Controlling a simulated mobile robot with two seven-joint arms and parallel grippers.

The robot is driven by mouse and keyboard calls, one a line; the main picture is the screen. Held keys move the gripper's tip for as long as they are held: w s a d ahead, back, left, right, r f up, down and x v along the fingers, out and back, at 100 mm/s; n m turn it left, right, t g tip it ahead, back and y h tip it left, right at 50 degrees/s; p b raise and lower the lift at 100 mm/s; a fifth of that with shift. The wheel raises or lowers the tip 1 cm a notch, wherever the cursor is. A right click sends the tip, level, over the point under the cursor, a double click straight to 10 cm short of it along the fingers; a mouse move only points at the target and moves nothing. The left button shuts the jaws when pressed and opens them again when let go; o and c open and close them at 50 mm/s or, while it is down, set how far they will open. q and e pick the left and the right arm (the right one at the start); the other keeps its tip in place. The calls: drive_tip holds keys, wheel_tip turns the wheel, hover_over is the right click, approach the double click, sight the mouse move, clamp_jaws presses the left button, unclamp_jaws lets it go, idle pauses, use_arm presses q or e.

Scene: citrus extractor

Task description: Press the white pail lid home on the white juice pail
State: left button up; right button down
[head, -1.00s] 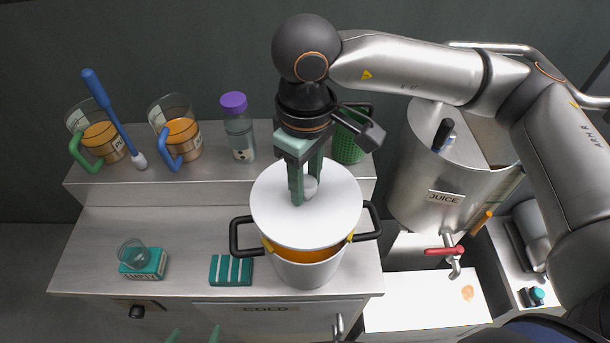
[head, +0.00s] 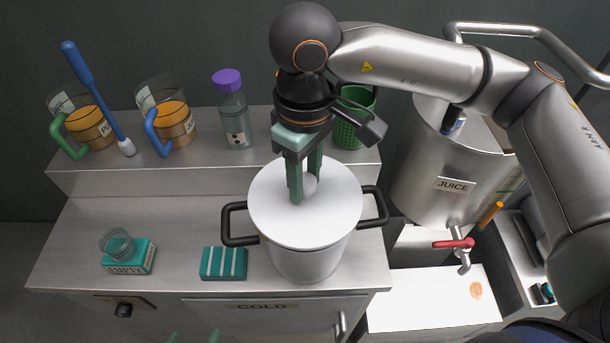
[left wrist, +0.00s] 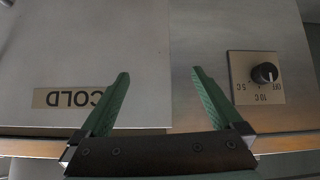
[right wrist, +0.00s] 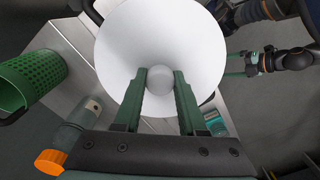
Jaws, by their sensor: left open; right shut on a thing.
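The white pail lid (head: 335,215) lies over the mouth of the white juice pail (head: 305,265) in the head view. It covers the opening, and no juice shows; whether its rim is fully seated I cannot tell. My right gripper (head: 304,192) points down from above, shut on the lid's round white knob. The right wrist view shows the knob (right wrist: 160,80) between the fingers and the lid (right wrist: 190,35) beyond. My left gripper (head: 194,336) is low at the front edge of the head view. The left wrist view shows it open and empty (left wrist: 159,75), facing the cabinet front.
The pail stands on the steel counter (head: 170,235), its black handles out to both sides. A teal striped block (head: 223,263) lies left of it. Mugs, a purple-capped bottle (head: 233,110) and a green basket (head: 354,120) stand behind. The juice tank (head: 440,185) is at right.

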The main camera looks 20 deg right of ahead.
drive_tip(key=shift+b, duration=0.55)
idle(0.9)
drive_tip(key=shift+f+b, duration=0.6)
drive_tip(key=shift+b, duration=0.35)
drive_tip(key=shift+c, duration=2)
unclamp_jaws()
